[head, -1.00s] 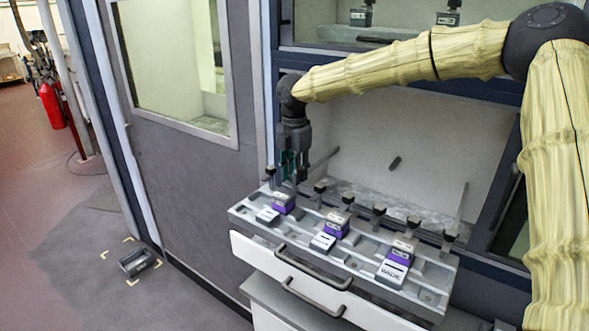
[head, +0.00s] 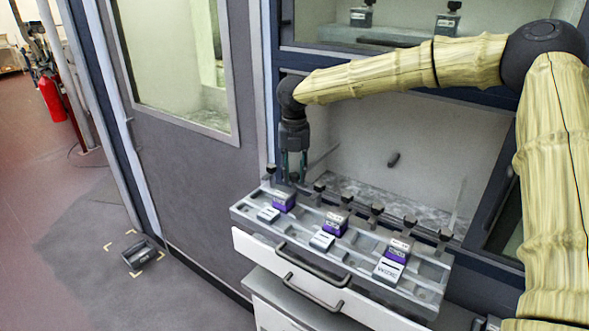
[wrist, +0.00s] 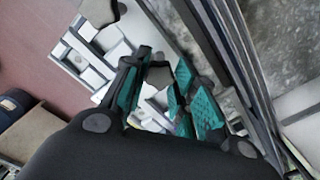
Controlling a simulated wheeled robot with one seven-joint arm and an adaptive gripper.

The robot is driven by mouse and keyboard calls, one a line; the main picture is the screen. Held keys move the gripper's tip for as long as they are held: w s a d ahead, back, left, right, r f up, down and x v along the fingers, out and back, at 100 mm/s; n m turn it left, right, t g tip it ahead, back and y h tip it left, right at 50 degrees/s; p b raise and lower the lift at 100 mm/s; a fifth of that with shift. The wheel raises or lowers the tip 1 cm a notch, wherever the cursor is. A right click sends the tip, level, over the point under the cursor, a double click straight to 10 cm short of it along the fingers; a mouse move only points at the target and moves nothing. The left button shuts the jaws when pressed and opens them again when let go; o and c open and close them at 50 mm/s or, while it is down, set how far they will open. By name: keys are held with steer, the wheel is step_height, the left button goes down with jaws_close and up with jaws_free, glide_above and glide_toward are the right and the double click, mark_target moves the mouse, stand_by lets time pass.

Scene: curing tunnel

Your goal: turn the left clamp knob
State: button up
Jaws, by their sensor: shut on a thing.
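My gripper (head: 294,177) points down at the back left of the grey fixture tray (head: 243,214). Its teal fingers are shut on a dark clamp knob, the second from the left in the back row. In the wrist view the dark faceted knob (wrist: 158,80) sits between the teal finger pads of my gripper (wrist: 162,73). The fingers mostly hide this knob in the head view, so I cannot tell its turn angle. Just in front is a purple-sided grey block (head: 284,199), with a pale block (head: 268,215) before it.
Neighbouring black knobs stand close on the left (head: 270,168) and right (head: 319,187). Two more block sets, the middle (head: 334,224) and right (head: 393,256), are on the tray. White drawers with dark handles (head: 313,268) lie below. The chamber frame is close behind.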

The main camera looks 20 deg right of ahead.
mark_target(295, 174)
stand_by(0.4)
steer(key=o, duration=1)
steer(key=shift+o, duration=0.2)
steer(key=shift+r, duration=0.1)
step_height(295, 174, up, 12)
steer(key=shift+d, duration=0.1)
